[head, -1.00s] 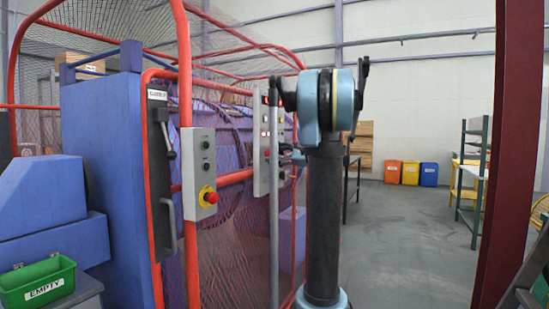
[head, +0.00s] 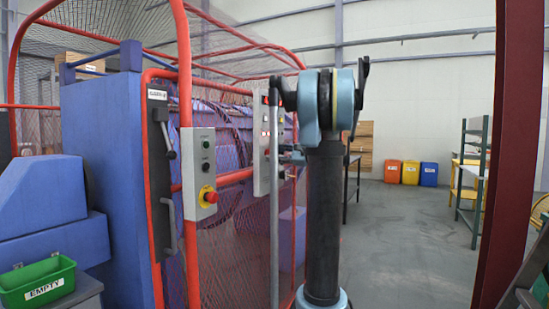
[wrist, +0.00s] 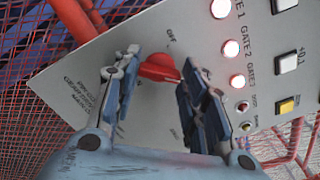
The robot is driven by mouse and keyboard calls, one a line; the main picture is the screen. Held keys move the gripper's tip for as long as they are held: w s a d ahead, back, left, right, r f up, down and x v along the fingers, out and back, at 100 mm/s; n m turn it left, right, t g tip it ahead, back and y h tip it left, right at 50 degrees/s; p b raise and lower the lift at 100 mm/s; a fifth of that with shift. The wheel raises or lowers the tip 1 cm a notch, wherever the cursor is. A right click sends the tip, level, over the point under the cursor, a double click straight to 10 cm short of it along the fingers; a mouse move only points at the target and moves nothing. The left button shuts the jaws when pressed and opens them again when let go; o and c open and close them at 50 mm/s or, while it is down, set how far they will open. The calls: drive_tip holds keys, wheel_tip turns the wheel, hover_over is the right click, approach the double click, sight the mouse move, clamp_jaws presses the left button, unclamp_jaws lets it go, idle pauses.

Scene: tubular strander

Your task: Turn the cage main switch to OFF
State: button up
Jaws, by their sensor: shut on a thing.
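The cage main switch (wrist: 160,66) is a red rotary handle on a light grey panel (wrist: 185,32) in the wrist view. The word OFF is printed on the panel just above it. My gripper (wrist: 157,72) has one finger on each side of the red handle and is shut on it. The handle lies roughly sideways in the picture, tilted a little, with its right end against the right finger.
The panel also carries lit gate lamps (wrist: 231,48), a white button (wrist: 285,6) and a yellow button (wrist: 287,105). Nearer, a control box with a red emergency stop (head: 209,196) hangs on the red cage frame (head: 187,100). Open floor (head: 400,240) lies to the right.

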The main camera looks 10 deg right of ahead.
drive_tip(key=n, duration=0.8)
drive_tip(key=shift+f+n, duration=0.2)
drive_tip(key=shift+n, duration=0.2)
drive_tip(key=n, duration=0.4)
drive_tip(key=shift+s+f+n, duration=0.1)
drive_tip(key=shift+n, duration=1.8)
drive_tip(key=o, duration=1.1)
drive_tip(key=shift+w, duration=0.2)
drive_tip(key=shift+s+d, duration=0.1)
